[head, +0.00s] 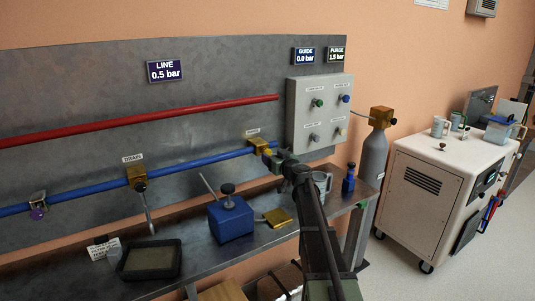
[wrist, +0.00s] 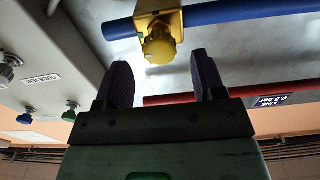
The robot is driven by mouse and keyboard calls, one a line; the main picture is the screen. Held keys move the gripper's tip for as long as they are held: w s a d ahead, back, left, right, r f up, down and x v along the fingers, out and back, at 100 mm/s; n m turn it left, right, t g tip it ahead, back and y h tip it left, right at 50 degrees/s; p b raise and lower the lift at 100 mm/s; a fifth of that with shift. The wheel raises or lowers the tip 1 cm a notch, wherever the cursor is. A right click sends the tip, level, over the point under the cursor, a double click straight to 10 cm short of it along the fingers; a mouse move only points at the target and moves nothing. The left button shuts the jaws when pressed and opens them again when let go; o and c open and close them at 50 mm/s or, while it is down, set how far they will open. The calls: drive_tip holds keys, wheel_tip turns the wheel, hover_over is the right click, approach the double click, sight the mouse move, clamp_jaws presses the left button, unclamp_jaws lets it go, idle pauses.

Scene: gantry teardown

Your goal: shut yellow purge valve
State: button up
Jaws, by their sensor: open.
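The yellow purge valve (head: 260,146) sits on the right end of the blue pipe, below a small tag too small to read. In the wrist view its round yellow knob (wrist: 159,45) faces my gripper, with the yellow body behind it on the blue pipe (wrist: 230,11). My gripper (wrist: 165,82) is open and empty; its two dark fingers point at the knob, which appears just beyond the fingertips and between them. In the head view my gripper (head: 281,157) is close to the valve's right side and partly covers that area. The purge display (head: 336,55) reads 1.5 bar.
A grey control panel (head: 318,110) with several knobs is just right of the valve. A red pipe (head: 130,125) runs above the blue one. A drain valve (head: 137,178) is further left. A blue box (head: 231,219) with levers and a black tray (head: 150,259) sit on the bench below.

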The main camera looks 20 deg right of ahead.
sight(269, 153)
drive_tip(key=w, duration=0.4)
drive_tip(key=shift+w+a, duration=0.2)
drive_tip(key=shift+a, duration=0.1)
drive_tip(key=c, duration=0.9)
